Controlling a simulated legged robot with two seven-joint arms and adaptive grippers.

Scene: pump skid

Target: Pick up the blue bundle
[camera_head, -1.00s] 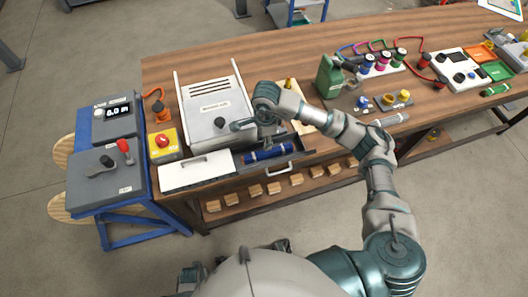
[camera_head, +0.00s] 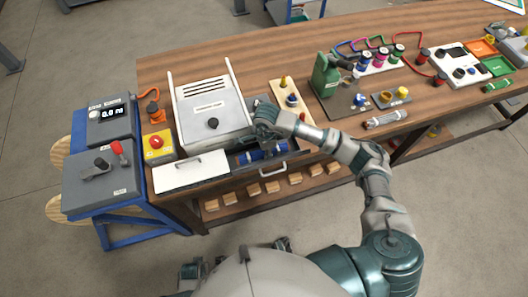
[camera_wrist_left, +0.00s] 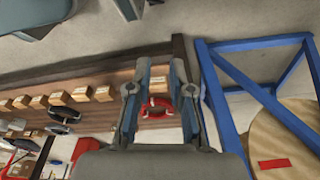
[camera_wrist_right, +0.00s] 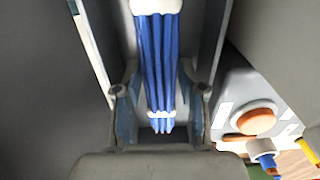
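The blue bundle (camera_head: 247,156) lies in the open drawer (camera_head: 293,149) at the front of the workbench. It is a bunch of blue strands with white bands. My right gripper (camera_head: 267,143) is over the drawer and hides part of the bundle. In the right wrist view, the bundle (camera_wrist_right: 160,65) runs lengthwise between the two fingers of my right gripper (camera_wrist_right: 160,95), which are open with a gap on each side. My left gripper (camera_wrist_left: 160,92) is open and empty, away from the bundle, above the floor near the bench's lower shelf.
A board with pegs (camera_head: 290,98) and a green jug (camera_head: 326,76) stand to the right. Wooden blocks (camera_head: 272,187) sit below the drawer. A blue-framed stand (camera_head: 120,225) is left.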

